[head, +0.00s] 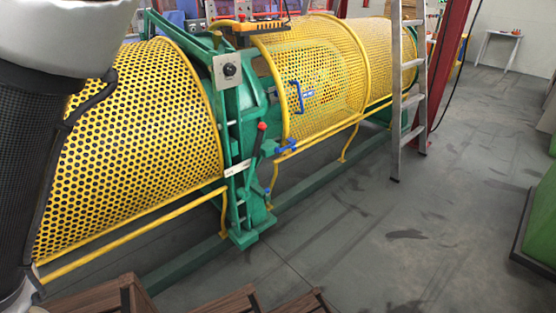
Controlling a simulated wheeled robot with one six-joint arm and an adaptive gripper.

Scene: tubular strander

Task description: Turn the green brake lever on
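The green brake lever (257,143) stands on the front of the green machine frame (247,104), in the middle left of the head view. It has a red knob at its top and leans slightly to the right. Its lower end merges with the green frame parts, so I cannot make out its pivot. My arm fills the upper left of the view, in white and black. My gripper is not visible, so its distance from the lever and its state do not show.
Yellow perforated guards (140,140) flank the frame, with a yellow rail (130,235) low in front. Wooden crates (190,300) stand at the bottom edge. A ladder (410,90) leans at the right. Grey floor (400,240) is open at right centre; a green block (538,220) stands far right.

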